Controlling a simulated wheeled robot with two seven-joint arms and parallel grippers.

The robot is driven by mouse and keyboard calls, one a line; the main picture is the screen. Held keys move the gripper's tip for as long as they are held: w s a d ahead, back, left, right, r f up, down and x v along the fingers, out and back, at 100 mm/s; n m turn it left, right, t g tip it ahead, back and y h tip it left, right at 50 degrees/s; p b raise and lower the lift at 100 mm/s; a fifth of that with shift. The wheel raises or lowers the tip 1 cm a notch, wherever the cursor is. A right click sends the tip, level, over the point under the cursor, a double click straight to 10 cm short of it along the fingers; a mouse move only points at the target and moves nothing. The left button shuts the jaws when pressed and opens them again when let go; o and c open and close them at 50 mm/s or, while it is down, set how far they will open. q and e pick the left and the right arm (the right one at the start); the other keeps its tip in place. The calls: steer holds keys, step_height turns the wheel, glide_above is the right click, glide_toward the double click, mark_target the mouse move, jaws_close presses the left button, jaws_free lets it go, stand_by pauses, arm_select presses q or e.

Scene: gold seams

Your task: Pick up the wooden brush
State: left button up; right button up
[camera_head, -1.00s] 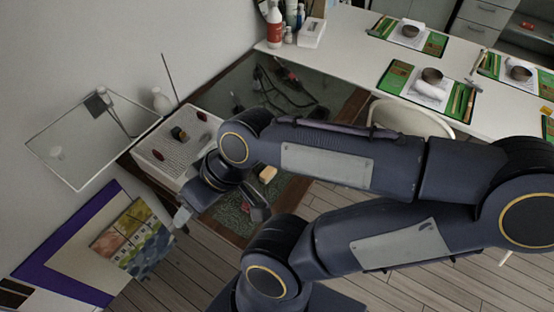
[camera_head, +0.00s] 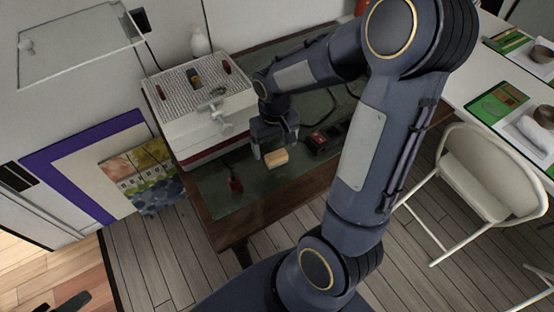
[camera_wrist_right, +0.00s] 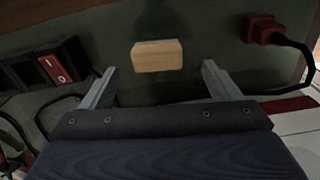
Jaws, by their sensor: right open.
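The wooden brush shows as a small pale wood block (camera_head: 277,157) on the dark green top of the low table. It also shows in the right wrist view (camera_wrist_right: 157,58), just ahead of and between the fingers. No bristles are clearly visible. My right gripper (camera_head: 275,148) is open and empty, pointing down close to the block, with a finger towards either side of it. In the right wrist view the two grey fingertips (camera_wrist_right: 158,70) are wide apart and do not touch the block. My left gripper is not in view.
A white machine (camera_head: 190,112) with a ribbed top stands left of the gripper. A black box with a red switch (camera_head: 325,140) and a red plug (camera_head: 235,185) with its cable lie near the block. A white chair (camera_head: 480,180) stands to the right.

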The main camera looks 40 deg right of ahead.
mark_target(276, 154)
step_height(276, 154, down, 5)
steer(key=shift+d+f, duration=0.15)
steer(key=shift+c, duration=0.2)
steer(key=c, duration=1)
steer(key=shift+c, duration=0.2)
